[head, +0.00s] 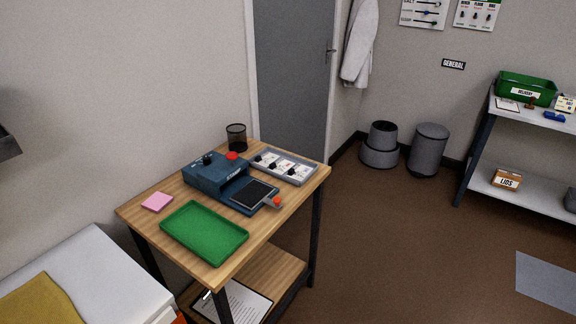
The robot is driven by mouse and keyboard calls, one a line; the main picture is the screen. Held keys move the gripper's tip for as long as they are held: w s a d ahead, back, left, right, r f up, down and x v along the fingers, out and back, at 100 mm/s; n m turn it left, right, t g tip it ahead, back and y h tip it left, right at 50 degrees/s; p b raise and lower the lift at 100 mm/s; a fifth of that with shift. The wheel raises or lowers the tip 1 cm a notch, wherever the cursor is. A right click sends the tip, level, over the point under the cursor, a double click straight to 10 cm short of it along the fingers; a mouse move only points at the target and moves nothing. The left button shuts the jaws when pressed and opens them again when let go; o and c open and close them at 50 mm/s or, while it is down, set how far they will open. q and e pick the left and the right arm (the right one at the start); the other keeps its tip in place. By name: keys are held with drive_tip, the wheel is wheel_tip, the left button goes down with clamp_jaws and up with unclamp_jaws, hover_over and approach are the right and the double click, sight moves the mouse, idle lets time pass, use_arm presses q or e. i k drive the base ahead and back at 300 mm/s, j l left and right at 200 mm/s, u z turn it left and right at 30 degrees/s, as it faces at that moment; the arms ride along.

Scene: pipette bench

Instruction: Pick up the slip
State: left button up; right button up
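No thing is clearly marked as the slip, and I cannot tell which one it is. A small pink pad or paper square (157,202) lies at the left corner of the wooden table (138,215). A white sheet with dark text (243,302) lies on the table's lower shelf, partly hidden at the picture's bottom. A blue device (216,178) with a dark plate (254,193) and red-orange knobs stands mid-table. Neither of my grippers is in view.
A green tray (204,259) fills the table's front. A grey tray (301,179) with white cards and a black mesh cup (236,138) stand behind. A white bench (128,290) is at lower left. Brown floor (400,250) is open on the right, before a shelf unit (537,190).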

sight(265, 161)
drive_tip(key=i+j, duration=0.15)
drive_tip(key=j, duration=0.2)
drive_tip(key=i+j, duration=0.1)
drive_tip(key=j, duration=0.2)
drive_tip(key=k, duration=0.2)
drive_tip(key=k+u, duration=0.15)
drive_tip(key=u, duration=0.2)
drive_tip(key=k+u, duration=0.15)
drive_tip(key=u, duration=0.2)
drive_tip(key=k+j+u, duration=0.15)
drive_tip(key=u, duration=0.2)
drive_tip(key=l+u, duration=0.1)
drive_tip(key=u, duration=2.4)
drive_tip(key=k+l+u, duration=0.2)
drive_tip(key=k+l, duration=0.5)
drive_tip(key=l, duration=0.3)
drive_tip(key=k+l+u, duration=0.25)
drive_tip(key=k+l, duration=2.3)
drive_tip(key=l, duration=0.2)
